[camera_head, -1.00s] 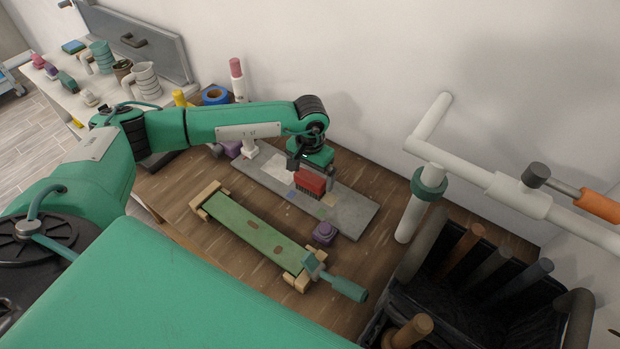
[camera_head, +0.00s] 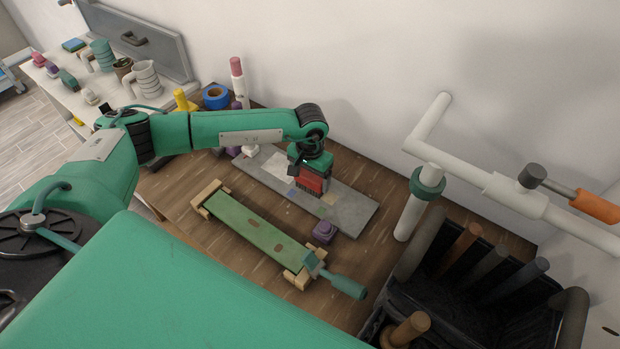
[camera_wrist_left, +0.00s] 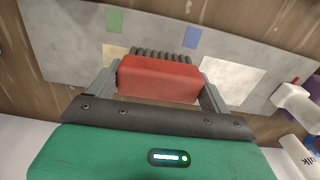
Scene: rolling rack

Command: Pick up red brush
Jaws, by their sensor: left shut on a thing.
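The red brush (camera_head: 311,184) is over the grey board (camera_head: 350,212) on the wooden table. In the left wrist view the red brush (camera_wrist_left: 158,79) sits between both fingers, with its dark bristles on the far side. My left gripper (camera_head: 306,176) comes down on it from above, and in the wrist view the left gripper (camera_wrist_left: 160,88) is shut on its two ends. I cannot tell whether the bristles touch the board. My right gripper is not in view.
A green board on wooden blocks (camera_head: 250,226) lies in front, with a teal-handled tool (camera_head: 345,286) at its end. A purple block (camera_head: 324,231) stands close by. A dark bin of rods (camera_head: 460,300) and white pipes (camera_head: 500,190) are at the right.

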